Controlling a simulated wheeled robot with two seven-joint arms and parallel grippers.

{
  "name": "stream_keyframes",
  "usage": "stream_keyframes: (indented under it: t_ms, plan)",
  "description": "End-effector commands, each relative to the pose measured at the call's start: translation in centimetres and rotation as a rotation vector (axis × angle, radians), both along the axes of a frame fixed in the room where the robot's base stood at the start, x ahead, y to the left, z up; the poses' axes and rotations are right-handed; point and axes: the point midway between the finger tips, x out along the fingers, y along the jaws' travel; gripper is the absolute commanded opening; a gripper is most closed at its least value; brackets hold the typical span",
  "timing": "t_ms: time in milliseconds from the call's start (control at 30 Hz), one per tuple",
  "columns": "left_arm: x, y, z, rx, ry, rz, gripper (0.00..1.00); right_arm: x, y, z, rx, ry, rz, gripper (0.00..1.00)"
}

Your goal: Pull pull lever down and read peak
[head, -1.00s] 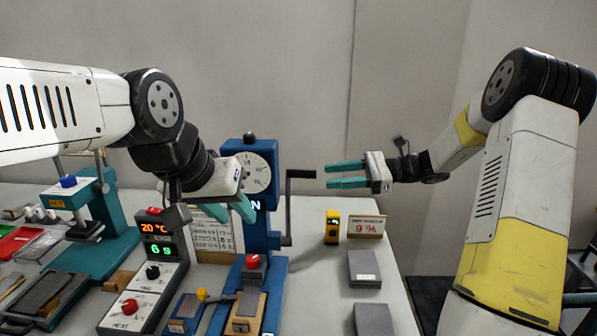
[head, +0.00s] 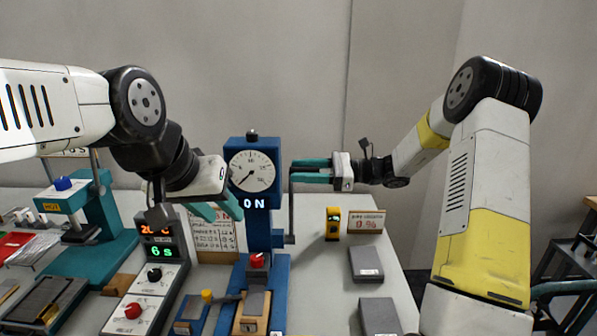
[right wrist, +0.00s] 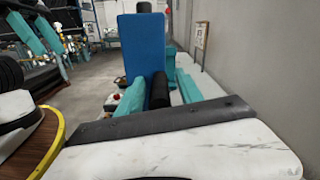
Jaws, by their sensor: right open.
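The blue tester (head: 257,225) stands mid-table with a round white dial (head: 251,172) and a display reading 0 N (head: 255,203). Its black pull lever (head: 291,215) rises on its right side, with the handle at the top. My right gripper (head: 292,171) is open, its teal fingers above and below the handle in the head view. In the right wrist view the black handle (right wrist: 159,92) lies between the fingers; contact cannot be told. My left gripper (head: 227,218) is open and empty in front of the tester's left side, partly hiding the chart.
A controller (head: 160,270) showing 6 s stands left of the tester. A teal press (head: 100,240) is further left. Table between lever and meter is clear.

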Motion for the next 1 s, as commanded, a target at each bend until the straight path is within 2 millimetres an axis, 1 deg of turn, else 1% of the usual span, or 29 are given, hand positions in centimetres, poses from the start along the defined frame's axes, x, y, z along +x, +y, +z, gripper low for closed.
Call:
stream_keyframes:
  t_ms: [33, 133, 400, 433, 467, 500, 633, 1000]
  plan:
    - [0.00, 0.00, 0.00, 0.000, 0.000, 0.000, 0.36, -0.04, 0.51, -0.03, 0.000, 0.000, 0.001, 0.43]
    - [0.00, 0.00, 0.00, 0.000, 0.000, 0.000, 0.36, -0.04, 1.09, -0.02, 0.000, 0.000, 0.001, 0.43]
    - [0.00, 0.00, 0.00, 0.000, 0.000, 0.000, 0.36, -0.03, 1.28, -0.03, 0.000, 0.000, 0.000, 0.43]
    - [0.00, 0.00, 0.00, 0.000, 0.000, 0.000, 0.36, -0.03, 1.27, -0.03, 0.000, 0.000, 0.000, 0.39]
    - [0.00, 0.00, 0.00, 0.000, 0.000, 0.000, 0.36, -0.03, 1.27, -0.03, 0.000, 0.000, 0.000, 0.33]
    - [0.00, 0.00, 0.00, 0.000, 0.000, 0.000, 0.36, -0.03, 1.27, -0.03, 0.000, 0.001, 0.000, 0.26]
    - [0.00, 0.00, 0.00, 0.000, 0.000, 0.000, 0.36, -0.03, 1.25, -0.03, 0.000, 0.001, 0.000, 0.00]
    - [0.00, 0.00, 0.00, 0.000, 0.000, 0.000, 0.36, -0.02, 1.23, -0.02, 0.000, 0.001, 0.000, 0.00]
